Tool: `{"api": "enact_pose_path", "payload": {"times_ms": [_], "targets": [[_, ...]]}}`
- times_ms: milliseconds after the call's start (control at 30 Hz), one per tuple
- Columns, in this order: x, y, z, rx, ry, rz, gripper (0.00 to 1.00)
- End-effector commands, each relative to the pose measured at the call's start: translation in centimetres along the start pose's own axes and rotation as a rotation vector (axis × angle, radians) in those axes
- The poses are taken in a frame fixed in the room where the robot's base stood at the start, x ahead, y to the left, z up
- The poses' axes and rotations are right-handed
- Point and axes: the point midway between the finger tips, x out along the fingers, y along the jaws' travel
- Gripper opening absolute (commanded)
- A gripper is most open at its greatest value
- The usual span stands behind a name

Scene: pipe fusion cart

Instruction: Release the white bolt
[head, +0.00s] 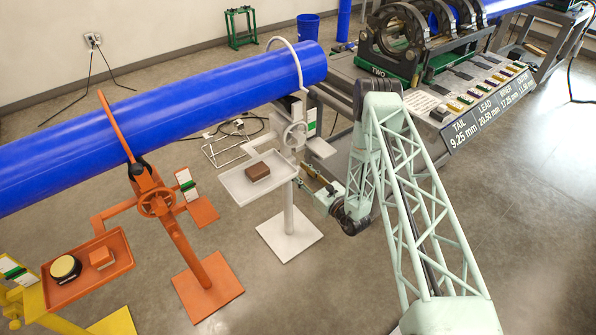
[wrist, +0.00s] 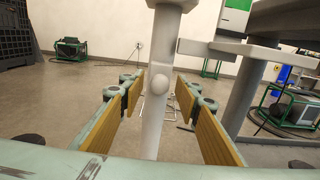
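The white bolt (wrist: 160,86) shows as a rounded white knob on the front of the white stand's column (wrist: 152,132), near the middle of the wrist view. My gripper (wrist: 158,100) is open, with one tan-padded finger left of the column and bolt and the other to the right. Gaps show on both sides, and the fingers hold nothing. In the head view my gripper (head: 324,194) is beside the white stand (head: 289,212), below its tray. The bolt cannot be made out in the head view.
A blue pipe (head: 150,130) rests across the white stand and an orange stand (head: 205,280). A yellow stand (head: 115,322) is at lower left. The fusion machine (head: 400,60) stands behind my arm. Floor at right is clear.

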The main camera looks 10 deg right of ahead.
Motion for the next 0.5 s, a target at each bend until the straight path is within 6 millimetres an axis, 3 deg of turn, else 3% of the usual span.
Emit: {"api": "enact_pose_path", "payload": {"times_ms": [500], "targets": [[1.03, 0.05, 0.04, 0.001, 0.0, 0.001, 0.3]]}}
